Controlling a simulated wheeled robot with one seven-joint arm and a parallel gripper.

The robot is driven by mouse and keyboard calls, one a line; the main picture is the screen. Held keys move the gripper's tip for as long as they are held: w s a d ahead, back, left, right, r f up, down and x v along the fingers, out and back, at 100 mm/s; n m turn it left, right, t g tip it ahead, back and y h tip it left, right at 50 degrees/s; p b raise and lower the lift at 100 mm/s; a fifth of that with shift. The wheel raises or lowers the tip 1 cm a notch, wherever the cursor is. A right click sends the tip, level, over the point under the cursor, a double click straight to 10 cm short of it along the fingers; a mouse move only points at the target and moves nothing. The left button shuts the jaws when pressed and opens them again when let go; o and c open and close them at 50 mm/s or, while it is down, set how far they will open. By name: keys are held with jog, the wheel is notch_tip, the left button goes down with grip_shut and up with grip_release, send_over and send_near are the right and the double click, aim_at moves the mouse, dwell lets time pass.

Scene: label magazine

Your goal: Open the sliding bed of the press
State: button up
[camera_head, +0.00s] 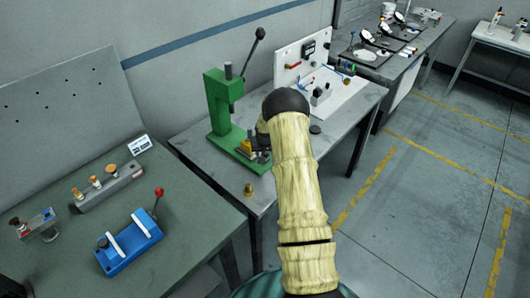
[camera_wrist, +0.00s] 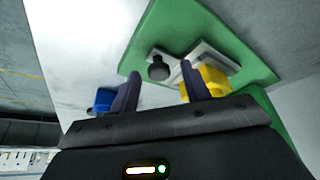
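The green press (camera_head: 222,105) stands on the grey middle table, with its black lever raised at the upper right. Its sliding bed is partly hidden by my arm in the head view. In the wrist view, a light grey bed plate (camera_wrist: 217,52) with a yellow block (camera_wrist: 208,84) lies over the green base (camera_wrist: 165,25). A black round knob (camera_wrist: 158,69) sticks out at the plate's side. My gripper (camera_wrist: 160,72) is open, its two dark fingers apart with the knob showing between them. I cannot tell whether they touch it.
A blue fixture (camera_head: 130,243) with a red-knobbed lever and a grey block of stamps (camera_head: 108,186) are on the left table. A small brass piece (camera_head: 248,189) stands near the middle table's front edge. A white panel station (camera_head: 320,85) is behind my arm. Floor at right is clear.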

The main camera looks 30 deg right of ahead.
jog(key=b+v, duration=0.4)
jog(key=v, duration=1.3)
jog(key=shift+s+r, duration=0.15)
jog(key=shift+a, duration=0.1)
jog(key=shift+a, duration=0.1)
jog(key=s+a+r+n+y, duration=0.1)
jog(key=s+a+n, duration=0.1)
jog(key=s+a, duration=0.8)
jog(key=s+a+r+n+g, duration=0.1)
jog(key=s+a+n, duration=0.2)
jog(key=s+a, duration=0.7)
jog(key=s, duration=0.6)
jog(key=shift+s+a+r+y, duration=0.2)
jog(key=shift+s+a+y, duration=0.1)
jog(key=shift+s+y, duration=0.1)
